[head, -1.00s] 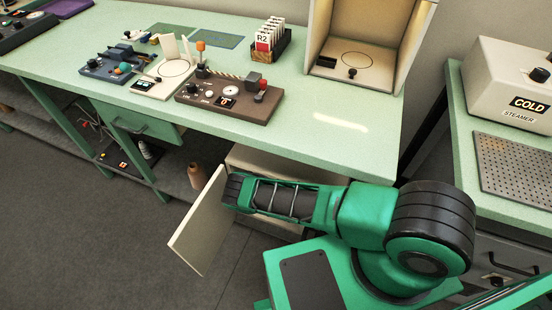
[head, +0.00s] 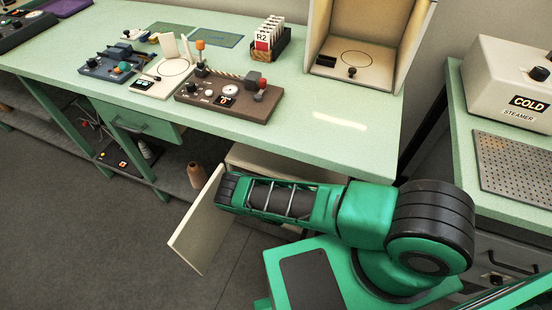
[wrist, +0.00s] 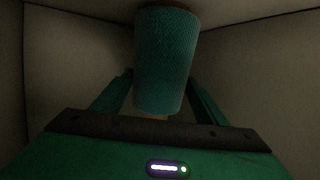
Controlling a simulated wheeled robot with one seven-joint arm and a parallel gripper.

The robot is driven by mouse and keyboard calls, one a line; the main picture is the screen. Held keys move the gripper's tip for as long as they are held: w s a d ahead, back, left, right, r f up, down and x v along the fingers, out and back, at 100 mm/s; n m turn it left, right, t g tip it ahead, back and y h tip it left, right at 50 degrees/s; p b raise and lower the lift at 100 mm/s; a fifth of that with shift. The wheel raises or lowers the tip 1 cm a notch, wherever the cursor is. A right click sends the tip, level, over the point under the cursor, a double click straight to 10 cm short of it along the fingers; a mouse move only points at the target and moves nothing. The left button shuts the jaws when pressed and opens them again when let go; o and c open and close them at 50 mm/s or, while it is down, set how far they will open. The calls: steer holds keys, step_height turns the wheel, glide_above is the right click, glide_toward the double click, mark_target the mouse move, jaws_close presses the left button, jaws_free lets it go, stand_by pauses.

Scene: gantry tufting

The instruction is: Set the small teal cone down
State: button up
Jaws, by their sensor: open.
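In the wrist view, the small teal cone (wrist: 165,60) is between the two fingers of my gripper (wrist: 158,106). Its surface is ribbed like wound yarn, and its top reaches the upper edge of the picture. My gripper is open, with a finger on either side of the cone. I cannot tell whether the fingers still touch it, and what is beneath it is not clearly shown. In the head view, my gripper and the teal cone are hidden at the cream cabinet under the bench.
Pale, dim walls (wrist: 75,60) surround my gripper closely. The cabinet's open door (head: 198,225) stands beside my arm's end. The green bench top (head: 300,130) lies above. A brown cone (head: 195,176) stands on the lower shelf to the left.

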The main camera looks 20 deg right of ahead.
steer(key=v, duration=0.7)
steer(key=shift+s+r, duration=0.1)
steer(key=shift+s, duration=0.05)
